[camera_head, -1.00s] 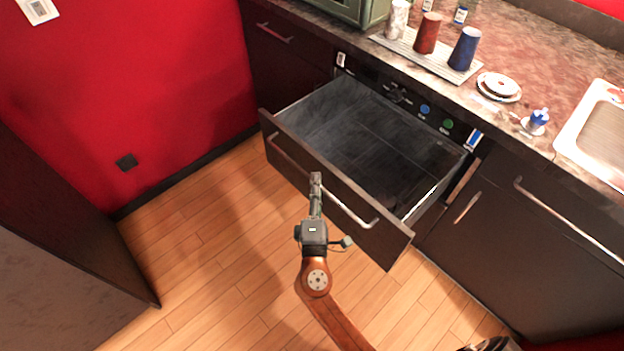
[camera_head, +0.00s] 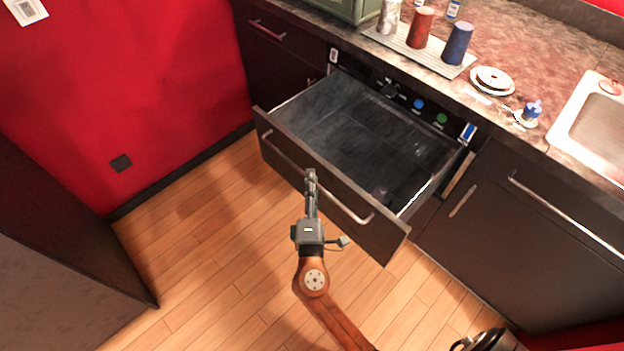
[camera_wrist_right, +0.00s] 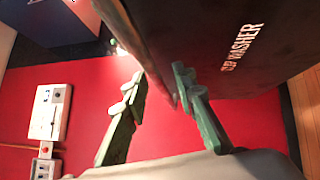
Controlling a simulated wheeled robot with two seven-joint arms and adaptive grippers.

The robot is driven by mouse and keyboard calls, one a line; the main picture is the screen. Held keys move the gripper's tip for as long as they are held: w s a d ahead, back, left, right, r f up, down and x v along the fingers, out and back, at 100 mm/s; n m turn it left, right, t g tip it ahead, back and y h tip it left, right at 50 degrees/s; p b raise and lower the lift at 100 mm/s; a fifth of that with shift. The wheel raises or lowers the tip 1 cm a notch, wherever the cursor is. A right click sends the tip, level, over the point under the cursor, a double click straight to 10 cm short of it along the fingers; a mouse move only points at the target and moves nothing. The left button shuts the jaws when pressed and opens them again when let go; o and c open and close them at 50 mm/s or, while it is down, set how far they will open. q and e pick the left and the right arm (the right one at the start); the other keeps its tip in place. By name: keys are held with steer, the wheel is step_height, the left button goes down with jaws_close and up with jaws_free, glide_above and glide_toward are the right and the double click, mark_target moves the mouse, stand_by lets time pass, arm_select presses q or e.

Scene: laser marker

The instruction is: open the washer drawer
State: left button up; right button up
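The washer drawer (camera_head: 375,228) is pulled far out from under the counter, and its dark inside shows empty. Its long metal handle (camera_head: 349,211) runs across the front. My right gripper (camera_head: 311,178) is at the middle of this handle. In the right wrist view, the two green fingers (camera_wrist_right: 157,82) stand apart, one on each side of the dark bar-like edge, with a gap beside it. My left gripper is in neither view.
The counter (camera_head: 540,50) holds cups on a rack (camera_head: 428,56), small plates (camera_head: 492,80) and a sink (camera_head: 600,125). A closed cabinet (camera_head: 500,215) is right of the drawer. A dark cabinet (camera_head: 60,220) stands at left. Wood floor (camera_head: 200,245) is clear in front.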

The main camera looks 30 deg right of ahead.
steer(key=v, duration=0.7)
steer(key=shift+s, duration=0.15)
steer(key=shift+f, duration=0.1)
